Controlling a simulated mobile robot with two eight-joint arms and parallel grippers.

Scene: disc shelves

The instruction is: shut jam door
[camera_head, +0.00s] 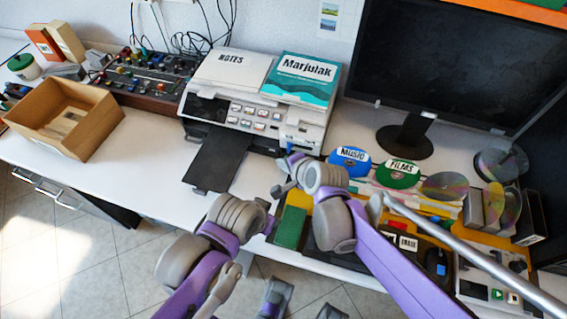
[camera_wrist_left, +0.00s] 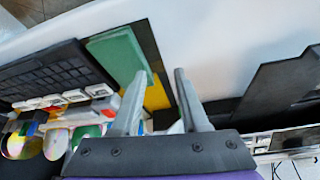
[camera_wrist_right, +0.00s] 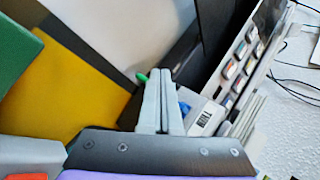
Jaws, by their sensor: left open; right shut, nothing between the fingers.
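The white and grey printer (camera_head: 262,112) stands at the back middle of the desk. A black flap (camera_head: 216,160) reaches forward from its front and is open. I cannot tell for sure whether this flap is the jam door. My right gripper (camera_head: 284,163) is near the printer's front right corner, shut and empty; its closed fingers also show in the right wrist view (camera_wrist_right: 161,78), with printer buttons to their right. My left gripper (camera_wrist_left: 159,73) is open and empty over the desk, between a green book and a black panel. Its fingers are hard to make out in the head view.
A green book (camera_head: 290,227) and a black keyboard lie on a yellow mat, partly behind my arms. Discs labelled MUSIC (camera_head: 350,160) and FILMS (camera_head: 397,173) stand right of the printer. A monitor (camera_head: 460,60) is behind them. A cardboard box (camera_head: 50,103) stands left; bare desk lies in front of it.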

